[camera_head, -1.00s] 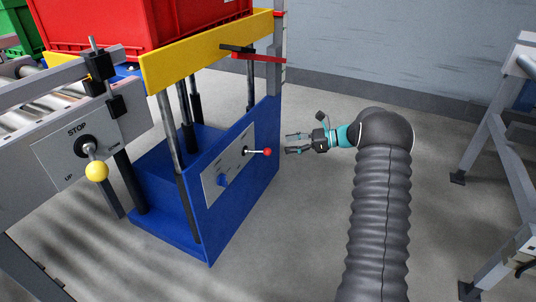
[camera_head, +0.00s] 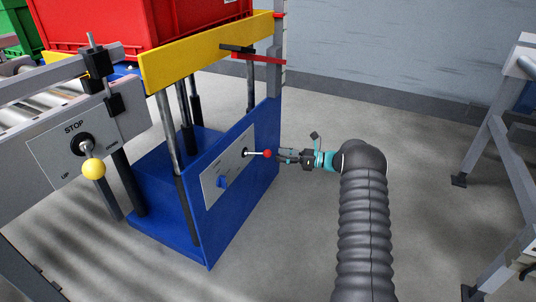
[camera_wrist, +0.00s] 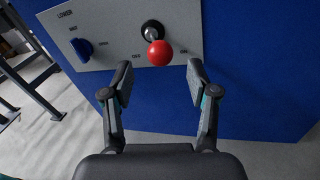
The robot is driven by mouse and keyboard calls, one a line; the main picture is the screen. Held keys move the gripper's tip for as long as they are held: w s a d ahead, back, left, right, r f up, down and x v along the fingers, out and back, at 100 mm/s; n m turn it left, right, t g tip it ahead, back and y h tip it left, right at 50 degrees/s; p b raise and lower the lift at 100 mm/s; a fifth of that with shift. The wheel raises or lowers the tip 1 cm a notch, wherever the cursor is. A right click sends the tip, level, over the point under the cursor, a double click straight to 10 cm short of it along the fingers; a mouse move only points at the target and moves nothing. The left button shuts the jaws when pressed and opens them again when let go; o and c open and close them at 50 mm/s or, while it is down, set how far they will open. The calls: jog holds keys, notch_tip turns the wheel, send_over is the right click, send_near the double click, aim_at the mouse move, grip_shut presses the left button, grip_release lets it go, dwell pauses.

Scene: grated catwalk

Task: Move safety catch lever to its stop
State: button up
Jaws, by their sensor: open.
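The lever is a short metal rod with a red ball knob (camera_head: 267,154), on a light grey panel (camera_head: 229,172) on the blue side of the lift. In the wrist view the red knob (camera_wrist: 161,53) stands out from a dark round socket, with the panel (camera_wrist: 100,30) behind it. My gripper (camera_head: 281,155) is right beside the knob in the head view. In the wrist view my gripper (camera_wrist: 160,78) is open, its fingers on either side and a little below the knob. The knob lies between them in the picture; I see no contact.
A blue rotary knob (camera_wrist: 82,48) sits on the same panel, left of the lever. A second lever with a yellow ball (camera_head: 94,168) is on the conveyor panel marked STOP. A red crate (camera_head: 130,22) rests on the lift. The floor at right is clear up to a grey frame.

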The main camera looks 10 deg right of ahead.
aim_at(268, 152)
jog(key=x, duration=0.6)
jog(key=shift+d, duration=0.1)
grip_shut()
